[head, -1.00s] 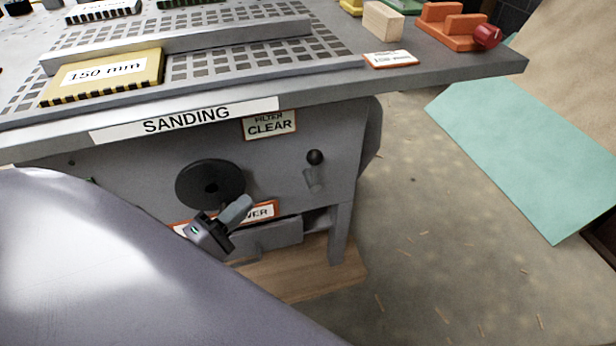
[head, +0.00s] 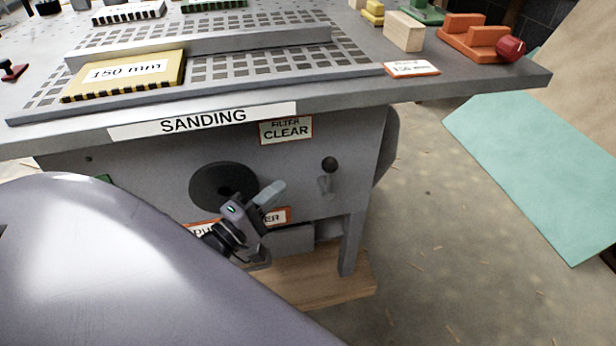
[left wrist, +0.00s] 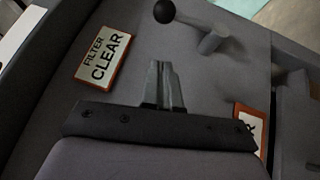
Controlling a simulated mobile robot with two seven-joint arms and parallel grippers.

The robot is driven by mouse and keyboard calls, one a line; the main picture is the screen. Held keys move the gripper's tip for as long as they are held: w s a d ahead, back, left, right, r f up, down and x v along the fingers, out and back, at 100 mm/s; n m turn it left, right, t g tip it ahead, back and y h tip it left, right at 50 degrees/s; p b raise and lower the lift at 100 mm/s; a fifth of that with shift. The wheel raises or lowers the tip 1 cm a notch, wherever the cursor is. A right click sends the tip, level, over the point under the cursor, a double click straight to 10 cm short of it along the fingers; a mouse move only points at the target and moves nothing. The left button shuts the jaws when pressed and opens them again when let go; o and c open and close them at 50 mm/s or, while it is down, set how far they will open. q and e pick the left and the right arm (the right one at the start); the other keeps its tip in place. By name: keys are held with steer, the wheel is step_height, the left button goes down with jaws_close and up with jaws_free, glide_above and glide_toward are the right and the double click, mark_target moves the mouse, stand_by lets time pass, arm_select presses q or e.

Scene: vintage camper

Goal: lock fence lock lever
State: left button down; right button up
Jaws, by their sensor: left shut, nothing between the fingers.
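The lock lever (head: 326,184), a short grey arm with a black ball knob, is on the front panel of the grey sanding table, right of the black round wheel. It also shows at the top of the left wrist view (left wrist: 200,24), knob to the left. My left gripper (head: 273,193) is in front of the panel, lower left of the lever and apart from it. Its grey fingers (left wrist: 160,72) are shut and empty, below the lever in the left wrist view. My right gripper is not in view.
The black wheel (head: 223,186) is just behind and left of my gripper. A "FILTER CLEAR" sign (head: 286,130) is above the lever. The tabletop edge (head: 450,88) overhangs the panel. A table leg (head: 351,243) stands below right; open floor (head: 430,250) lies beyond.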

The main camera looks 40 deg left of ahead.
arm_select(q)
steer(key=w+d+r, duration=0.1)
steer(key=w+d, duration=0.2)
steer(key=w, duration=0.3)
steer(key=shift+w+d+r+b, duration=0.2)
steer(key=shift+w+d+b, duration=0.1)
steer(key=shift+w+b, duration=0.05)
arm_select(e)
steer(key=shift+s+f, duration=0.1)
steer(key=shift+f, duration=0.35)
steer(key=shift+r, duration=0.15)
